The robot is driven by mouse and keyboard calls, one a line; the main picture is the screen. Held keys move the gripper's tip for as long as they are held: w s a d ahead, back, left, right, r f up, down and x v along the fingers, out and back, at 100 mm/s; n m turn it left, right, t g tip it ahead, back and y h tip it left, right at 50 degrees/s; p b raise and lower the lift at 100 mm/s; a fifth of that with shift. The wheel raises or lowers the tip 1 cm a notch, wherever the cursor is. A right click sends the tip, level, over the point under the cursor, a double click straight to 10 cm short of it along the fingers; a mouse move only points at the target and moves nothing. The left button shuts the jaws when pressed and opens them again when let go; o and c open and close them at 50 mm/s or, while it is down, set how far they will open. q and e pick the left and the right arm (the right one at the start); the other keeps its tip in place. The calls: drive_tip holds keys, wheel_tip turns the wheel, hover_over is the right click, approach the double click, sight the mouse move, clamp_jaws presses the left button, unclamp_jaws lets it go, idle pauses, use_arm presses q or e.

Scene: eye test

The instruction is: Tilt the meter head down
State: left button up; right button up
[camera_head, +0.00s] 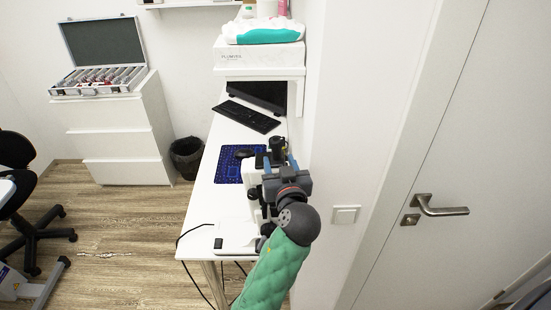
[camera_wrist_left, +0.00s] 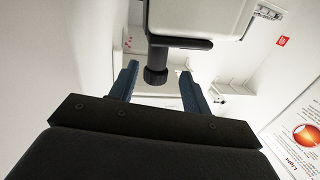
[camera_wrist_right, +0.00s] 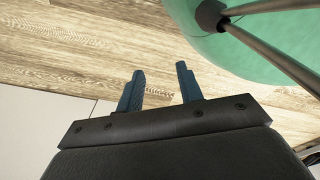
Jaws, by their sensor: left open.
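The meter, a white device with black parts (camera_head: 254,177), stands on the white table (camera_head: 202,192) and is partly hidden by my left arm. In the left wrist view its white housing (camera_wrist_left: 195,16) fills the top, with a dark bar and a black knob (camera_wrist_left: 157,74) below it. My left gripper (camera_head: 278,161) is open at the device. In the left wrist view its blue fingers stand on either side of the knob; I cannot tell whether they touch it. My right gripper (camera_wrist_right: 160,70) is open and empty above the wooden floor, seen only in the right wrist view.
A mouse mat (camera_head: 229,168) and a keyboard (camera_head: 247,116) lie farther back on the table. A wall with a light switch (camera_head: 346,214) and a door handle (camera_head: 440,207) are at right. A bin (camera_head: 187,157) and drawers (camera_head: 122,131) stand at left, with open floor in front.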

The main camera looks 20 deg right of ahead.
sight(274, 144)
use_arm(q)
drive_tip(key=shift+d+r+n, duration=0.15)
drive_tip(key=shift+r+n, duration=0.2)
drive_tip(key=shift+n, duration=0.15)
drive_tip(key=shift+w+r, duration=0.1)
drive_tip(key=shift+w, duration=0.2)
drive_tip(key=w+p, duration=0.1)
drive_tip(key=w, duration=0.1)
drive_tip(key=w+p, duration=0.2)
drive_tip(key=w+d+p, duration=0.1)
drive_tip(key=w, duration=0.2)
use_arm(e)
drive_tip(key=s+d, duration=0.1)
drive_tip(key=s, duration=0.8)
drive_tip(key=shift+d+f, duration=0.2)
drive_tip(key=shift+d, duration=0.15)
use_arm(q)
drive_tip(key=shift+c, duration=0.2)
clamp_jaws()
drive_tip(key=shift+w+a, duration=0.1)
drive_tip(key=shift+a, duration=0.05)
use_arm(e)
drive_tip(key=shift+a+f, duration=0.1)
